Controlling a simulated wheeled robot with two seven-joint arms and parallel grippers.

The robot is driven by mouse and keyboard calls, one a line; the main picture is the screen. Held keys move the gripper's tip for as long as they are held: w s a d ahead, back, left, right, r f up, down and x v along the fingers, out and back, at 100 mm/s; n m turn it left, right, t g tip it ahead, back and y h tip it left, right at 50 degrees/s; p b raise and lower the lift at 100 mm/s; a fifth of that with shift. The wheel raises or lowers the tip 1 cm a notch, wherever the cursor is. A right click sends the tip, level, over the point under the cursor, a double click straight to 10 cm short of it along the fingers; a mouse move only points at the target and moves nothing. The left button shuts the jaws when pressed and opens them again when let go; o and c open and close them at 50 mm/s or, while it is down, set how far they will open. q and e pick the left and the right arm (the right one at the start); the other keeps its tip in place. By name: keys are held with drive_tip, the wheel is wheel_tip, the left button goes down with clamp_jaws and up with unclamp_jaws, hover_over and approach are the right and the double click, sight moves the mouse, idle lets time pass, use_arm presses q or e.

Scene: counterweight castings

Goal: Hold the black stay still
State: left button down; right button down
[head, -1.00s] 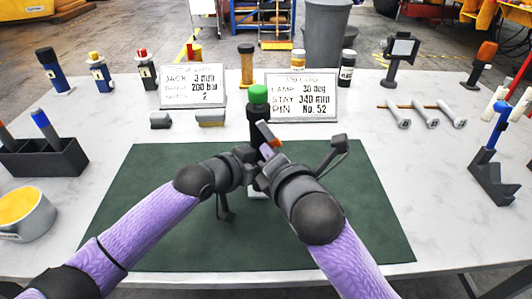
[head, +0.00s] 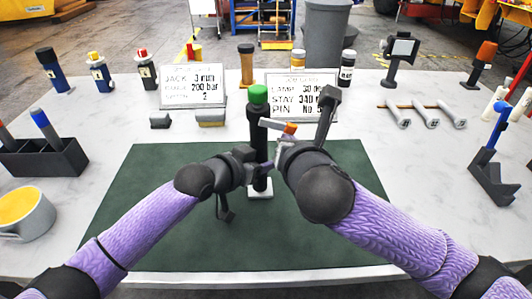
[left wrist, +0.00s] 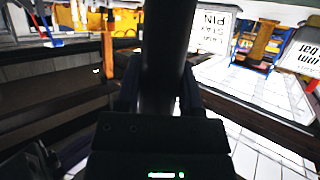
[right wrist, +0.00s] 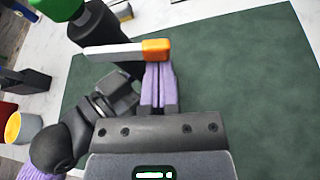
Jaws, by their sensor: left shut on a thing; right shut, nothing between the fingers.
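The black stay (head: 260,140) is an upright black post with a green cap (head: 258,95) and a white foot (head: 260,194) on the green mat. A pale lever (head: 272,123) with an orange tip (head: 290,128) sticks out to the right near its top. My left gripper (head: 260,167) is shut on the stay below the lever. The left wrist view shows the stay (left wrist: 166,60) between its fingers. My right gripper (head: 281,152) is shut and empty just right of the stay. In the right wrist view its purple fingertips (right wrist: 158,72) are close to the orange tip; contact is unclear.
The green mat (head: 130,215) is otherwise clear. Two text signs (head: 192,87) (head: 301,97) stand behind it. A pen holder (head: 45,160) and a mug (head: 25,213) are at left. Rods with grey ends (head: 425,115) and a blue-topped stand (head: 490,170) are at right.

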drive_tip(key=shift+d+r+n+h, duration=0.15)
drive_tip(key=shift+r+n+h, duration=0.2)
drive_tip(key=shift+n, duration=0.25)
drive_tip(key=shift+d, duration=0.1)
drive_tip(key=shift+d+r, duration=0.15)
drive_tip(key=shift+d, duration=0.55)
drive_tip(key=v, duration=0.7)
drive_tip(key=shift+s, duration=0.2)
